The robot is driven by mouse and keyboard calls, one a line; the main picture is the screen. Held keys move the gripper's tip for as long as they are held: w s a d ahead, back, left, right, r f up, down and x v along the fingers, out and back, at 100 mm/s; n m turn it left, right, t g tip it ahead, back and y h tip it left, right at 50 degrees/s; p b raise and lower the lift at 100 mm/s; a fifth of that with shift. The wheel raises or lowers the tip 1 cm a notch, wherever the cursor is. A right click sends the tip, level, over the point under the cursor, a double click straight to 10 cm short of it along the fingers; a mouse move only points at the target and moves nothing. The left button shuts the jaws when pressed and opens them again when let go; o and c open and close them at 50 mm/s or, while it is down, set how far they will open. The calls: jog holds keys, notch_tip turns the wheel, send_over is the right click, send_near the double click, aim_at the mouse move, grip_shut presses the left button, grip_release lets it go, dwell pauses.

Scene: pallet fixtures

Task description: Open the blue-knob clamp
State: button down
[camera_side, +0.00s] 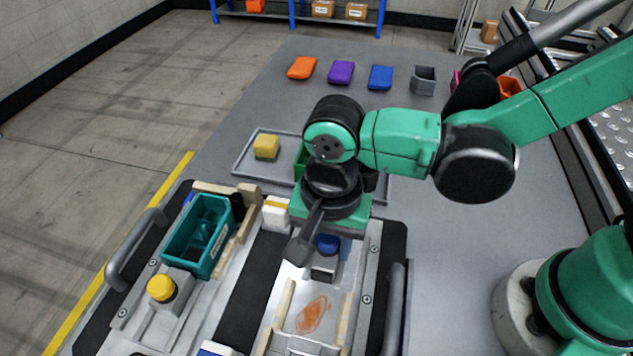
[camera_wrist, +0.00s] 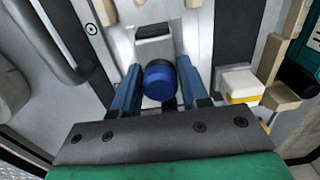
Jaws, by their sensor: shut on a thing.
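The blue knob (camera_side: 327,243) of the clamp shows partly below my gripper in the side view, above a small grey and dark clamp body (camera_side: 324,265). In the wrist view the blue knob (camera_wrist: 159,80) lies between the two blue fingers of my gripper (camera_wrist: 160,72), one finger on each side. My gripper is shut on the knob. The clamp body (camera_wrist: 153,38) extends from the knob toward the top of the wrist view. The arm and fingers hide part of the clamp in the side view.
Left of my gripper are a teal bin (camera_side: 187,247), a yellow knob (camera_side: 161,289) and a white-and-yellow block (camera_side: 275,214). An orange-red patch (camera_side: 312,314) marks the right fixture. Handles (camera_side: 135,246) stand at the pallet sides. A tray (camera_side: 243,160) holds a yellow block behind.

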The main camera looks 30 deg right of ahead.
jog(key=shift+w+d, duration=0.85)
jog(key=shift+w, duration=0.05)
jog(key=c, duration=0.6)
grip_release()
notch_tip(320, 180, up, 8)
dwell(0.6)
